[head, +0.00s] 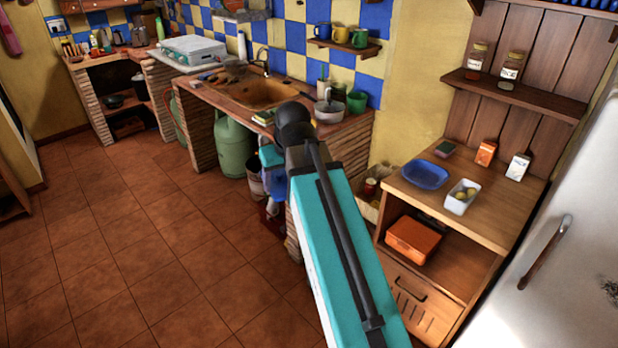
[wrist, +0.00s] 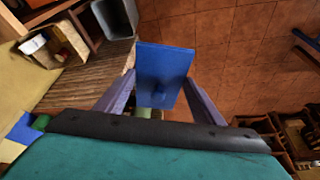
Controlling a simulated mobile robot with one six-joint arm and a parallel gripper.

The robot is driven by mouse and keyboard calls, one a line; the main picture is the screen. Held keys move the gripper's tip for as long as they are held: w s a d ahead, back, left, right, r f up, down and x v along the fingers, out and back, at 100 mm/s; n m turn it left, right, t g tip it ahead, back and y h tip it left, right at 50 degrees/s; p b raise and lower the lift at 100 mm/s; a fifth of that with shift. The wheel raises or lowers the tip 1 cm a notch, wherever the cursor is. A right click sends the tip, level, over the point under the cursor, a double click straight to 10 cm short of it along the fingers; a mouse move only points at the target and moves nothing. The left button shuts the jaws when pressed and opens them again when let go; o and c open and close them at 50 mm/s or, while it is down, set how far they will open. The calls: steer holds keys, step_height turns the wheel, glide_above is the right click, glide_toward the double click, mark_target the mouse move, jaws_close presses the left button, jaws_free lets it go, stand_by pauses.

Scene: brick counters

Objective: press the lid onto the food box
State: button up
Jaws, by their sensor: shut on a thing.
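A flat blue rectangular lid (wrist: 165,62) with a small knob-like part is between the two fingers of my gripper (wrist: 160,88) in the wrist view. The gripper is shut on it, and the lid is held above the floor. In the head view my arm hides most of the gripper and lid. A small white open box (head: 460,203) with yellow food in it stands on the wooden cabinet top at the right, apart from my gripper. It appears to be the food box, and no lid is on it.
A blue oval dish (head: 426,174), an orange packet (head: 486,152) and a white packet (head: 518,166) share the wooden cabinet top (head: 465,232). A fridge (head: 565,265) stands at the right. The sink counter (head: 213,93) lies beyond my arm. The tiled floor (head: 130,230) at left is clear.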

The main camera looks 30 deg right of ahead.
steer(key=a+r, duration=0.1)
steer(key=a, duration=0.8)
steer(key=shift+w+a, duration=0.15)
steer(key=shift+a, duration=0.2)
steer(key=shift+a, duration=0.1)
